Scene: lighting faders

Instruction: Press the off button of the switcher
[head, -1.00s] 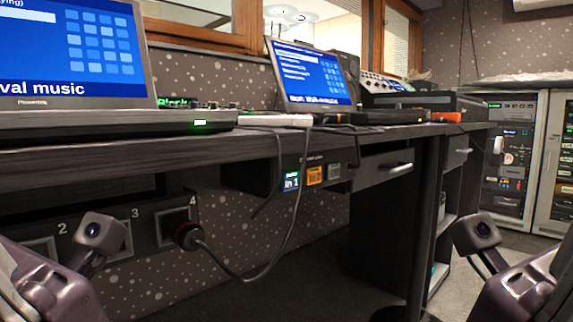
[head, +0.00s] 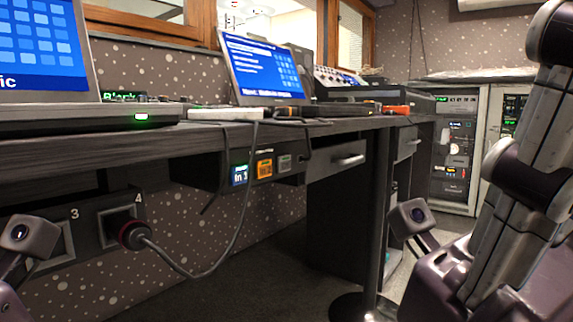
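The switcher (head: 262,170) is a dark box fixed under the desk's front edge, near the middle of the head view. Its face has a lit blue screen reading "In 1" (head: 240,175), an orange-lit button (head: 265,168) and a grey button (head: 285,163). The button labels are too small to read, so I cannot tell which is off. Parts of my arms show at the lower left and large at the right, apart from the switcher. I cannot see the fingers of either gripper.
The dark desk (head: 80,150) carries two laptops, the farther one (head: 262,68) above the switcher. A cable (head: 222,255) hangs before the wall from a plug (head: 135,235) in socket 4. A black post (head: 374,220) stands right of the switcher. Equipment racks (head: 455,150) stand behind.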

